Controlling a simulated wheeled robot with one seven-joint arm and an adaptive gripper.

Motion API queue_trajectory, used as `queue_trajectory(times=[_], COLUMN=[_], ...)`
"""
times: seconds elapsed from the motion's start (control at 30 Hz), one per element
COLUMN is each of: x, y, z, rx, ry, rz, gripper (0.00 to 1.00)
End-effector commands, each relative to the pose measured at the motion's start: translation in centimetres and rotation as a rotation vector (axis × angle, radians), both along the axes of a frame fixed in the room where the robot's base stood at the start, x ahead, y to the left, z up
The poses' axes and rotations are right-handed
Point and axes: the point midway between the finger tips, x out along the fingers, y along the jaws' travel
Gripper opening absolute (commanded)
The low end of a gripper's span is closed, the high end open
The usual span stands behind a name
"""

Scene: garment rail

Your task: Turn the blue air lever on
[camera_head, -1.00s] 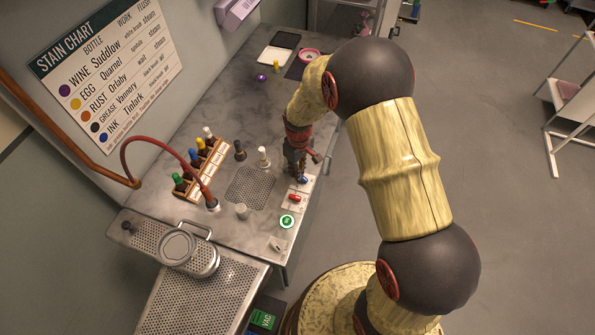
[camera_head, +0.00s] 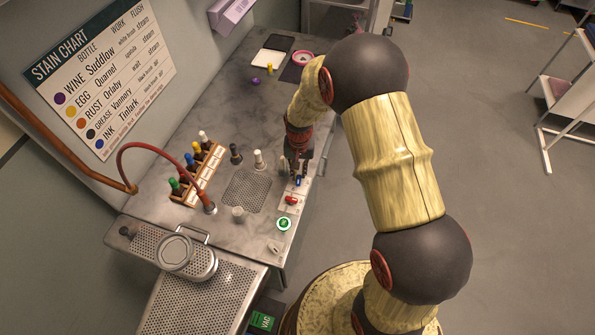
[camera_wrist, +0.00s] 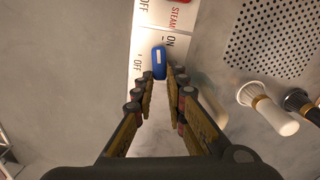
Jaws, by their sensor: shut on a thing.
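The blue air lever (camera_head: 298,181) sits on a white label plate at the right edge of the counter. In the wrist view the blue lever (camera_wrist: 159,62) lies between the OFF and ON markings, at the tips of my fingers. My gripper (camera_wrist: 160,76) points down at it, one finger on each side, shut on it. In the head view my gripper (camera_head: 297,168) partly covers the plate behind the lever. Whether the lever is turned fully to ON cannot be told.
A red steam lever (camera_head: 291,200) is close beside the blue one. A bottle rack (camera_head: 199,174) is farther left.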

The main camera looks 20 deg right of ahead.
Motion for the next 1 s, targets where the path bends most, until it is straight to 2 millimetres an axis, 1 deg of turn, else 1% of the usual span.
queue_trajectory(times=[0.2, 0.4, 0.97, 1.0], x=[-0.11, -0.19, -0.22, -0.22], y=[-0.22, -0.33, -0.37, -0.37], z=[0.03, 0.03, 0.02, 0.02], rx=[0.000, 0.000, 0.000, 0.000], ry=[0.000, 0.000, 0.000, 0.000], rz=[-0.128, -0.199, -0.231, -0.230], gripper=[0.00, 0.00, 0.00, 0.14])
